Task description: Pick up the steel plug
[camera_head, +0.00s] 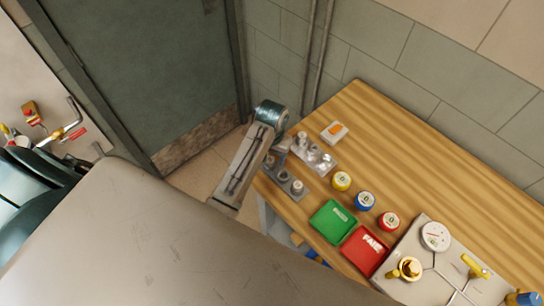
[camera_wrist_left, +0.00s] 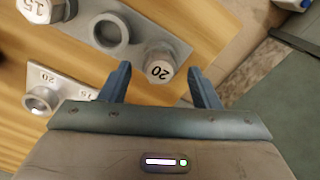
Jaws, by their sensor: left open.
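A steel plug marked 20 (camera_wrist_left: 160,70) stands at the end of a grey holder plate (camera_wrist_left: 172,42). A second steel plug marked 15 (camera_wrist_left: 42,8) is at the plate's other side, with an open round socket between them. In the head view the plate (camera_head: 316,160) lies near the table's far left corner, with a plug (camera_head: 301,138) by my gripper. My left gripper (camera_head: 282,147) is over the table's left end. In the left wrist view its open fingers (camera_wrist_left: 160,80) are on either side of plug 20, with gaps visible. Finger height relative to the plug is unclear. My right gripper is out of view.
A second holder plate (camera_head: 290,186) is close in front. Yellow, blue and red lidded pots (camera_head: 364,201), a green tray (camera_head: 333,221), a red tray (camera_head: 364,250) and a valve board (camera_head: 425,275) stand to the right. The wooden table (camera_head: 400,150) is clear behind them.

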